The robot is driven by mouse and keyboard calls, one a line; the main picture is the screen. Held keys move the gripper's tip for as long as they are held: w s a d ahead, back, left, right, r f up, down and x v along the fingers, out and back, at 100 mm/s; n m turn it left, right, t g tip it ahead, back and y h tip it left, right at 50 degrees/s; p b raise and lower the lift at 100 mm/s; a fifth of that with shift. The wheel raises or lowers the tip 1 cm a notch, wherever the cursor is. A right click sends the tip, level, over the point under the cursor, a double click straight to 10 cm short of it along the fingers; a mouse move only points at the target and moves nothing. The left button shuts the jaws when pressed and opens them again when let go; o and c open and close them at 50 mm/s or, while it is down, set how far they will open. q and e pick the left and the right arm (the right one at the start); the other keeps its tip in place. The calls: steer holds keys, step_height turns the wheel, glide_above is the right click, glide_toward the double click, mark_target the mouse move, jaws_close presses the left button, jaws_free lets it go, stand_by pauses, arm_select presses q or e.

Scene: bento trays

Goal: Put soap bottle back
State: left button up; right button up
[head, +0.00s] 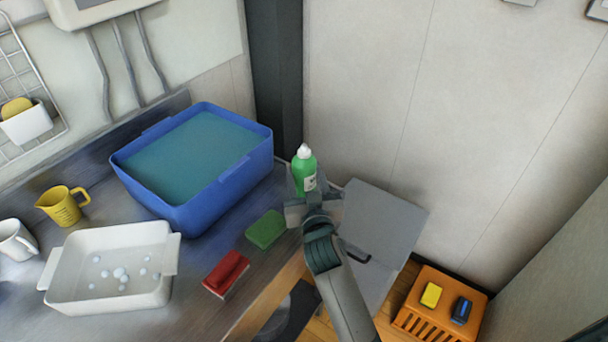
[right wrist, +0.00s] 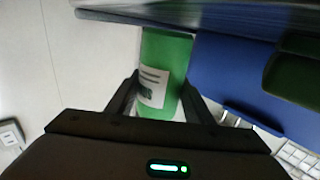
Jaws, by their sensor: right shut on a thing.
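The soap bottle (head: 305,170) is green with a white cap and a white label. In the head view it stands upright at the counter's right end, beside the blue tub. My right gripper (head: 312,192) is shut around its lower part. In the right wrist view the green bottle (right wrist: 166,72) sits between the two fingers of my right gripper (right wrist: 160,95), with its label showing. I cannot tell whether the bottle's base touches the counter. My left gripper is not in view.
A blue tub (head: 225,190) of water stands on the metal counter (head: 205,245), left of the bottle. A green sponge (head: 265,229), a red brush (head: 226,272) and a white basin (head: 160,292) lie nearer. An orange crate (head: 412,322) stands lower right.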

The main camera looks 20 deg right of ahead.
steer(key=shift+f, duration=0.3)
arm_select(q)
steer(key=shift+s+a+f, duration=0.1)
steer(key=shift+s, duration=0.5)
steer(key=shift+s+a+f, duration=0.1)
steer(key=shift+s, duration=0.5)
arm_select(e)
steer(key=shift+f, duration=0.1)
